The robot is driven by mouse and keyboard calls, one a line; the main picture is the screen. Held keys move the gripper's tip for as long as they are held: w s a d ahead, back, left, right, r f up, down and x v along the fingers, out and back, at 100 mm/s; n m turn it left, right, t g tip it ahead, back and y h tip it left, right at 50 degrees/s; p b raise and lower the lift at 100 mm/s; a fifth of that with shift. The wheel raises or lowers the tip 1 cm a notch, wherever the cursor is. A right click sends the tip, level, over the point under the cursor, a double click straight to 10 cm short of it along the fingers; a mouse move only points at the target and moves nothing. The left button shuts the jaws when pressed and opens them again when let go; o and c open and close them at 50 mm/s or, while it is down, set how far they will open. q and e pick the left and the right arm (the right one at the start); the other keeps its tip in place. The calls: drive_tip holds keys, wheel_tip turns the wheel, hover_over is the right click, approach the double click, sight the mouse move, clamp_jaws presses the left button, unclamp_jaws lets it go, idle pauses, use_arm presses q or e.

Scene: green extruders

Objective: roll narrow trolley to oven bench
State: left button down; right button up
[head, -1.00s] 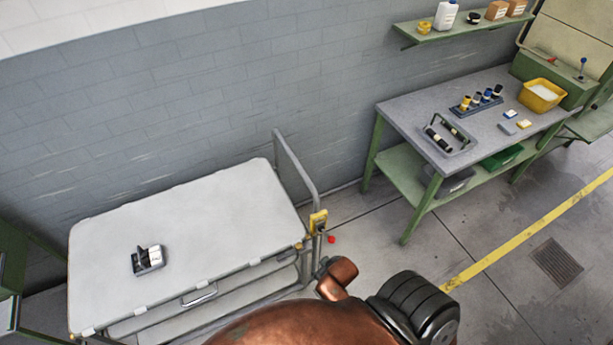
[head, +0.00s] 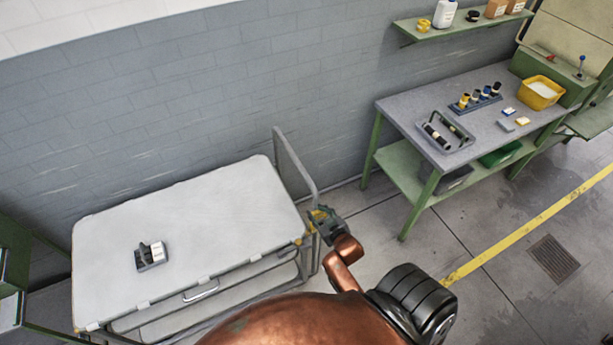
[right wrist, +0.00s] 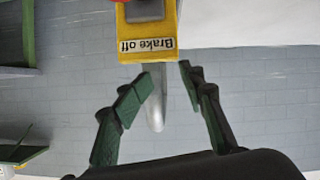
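The narrow trolley (head: 215,215) has a pale grey top and stands along the wall at the left, with an upright tubular handle (head: 297,165) at its right end. A yellow box marked "Brake off" (right wrist: 148,42) sits on the handle and fills the top of the right wrist view. My right gripper (head: 318,215) is at the handle beside this box. In the right wrist view its fingers (right wrist: 165,85) are apart, with a grey tube end between them and a visible gap at the right finger. A grey-topped bench with green legs (head: 405,110) stands at the right. My left gripper is out of view.
A small black and white item (head: 150,256) lies on the trolley top. The bench carries a bottle rack (head: 474,98), a grey tray (head: 445,132) and a yellow tub (head: 541,92). Open floor with a yellow line (head: 530,225) lies in front of the bench.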

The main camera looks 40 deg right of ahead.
sight(315, 190)
drive_tip(key=w+r+t, duration=0.1)
drive_tip(key=r, duration=0.1)
drive_tip(key=w+d+r+t, duration=0.1)
drive_tip(key=w+r+t, duration=0.1)
drive_tip(key=w+d+r+t, duration=0.1)
drive_tip(key=w+r, duration=0.1)
drive_tip(key=shift+w+d+r+t+h, duration=0.1)
drive_tip(key=shift+w+d+t+h, duration=0.05)
drive_tip(key=shift+t+h, duration=0.2)
drive_tip(key=shift+w+d+r, duration=0.1)
drive_tip(key=shift+d+r, duration=0.1)
drive_tip(key=shift+r, duration=0.15)
drive_tip(key=p+x, duration=0.1)
drive_tip(key=x, duration=0.6)
drive_tip(key=shift+w+d+f, duration=0.1)
drive_tip(key=shift+w, duration=0.05)
clamp_jaws()
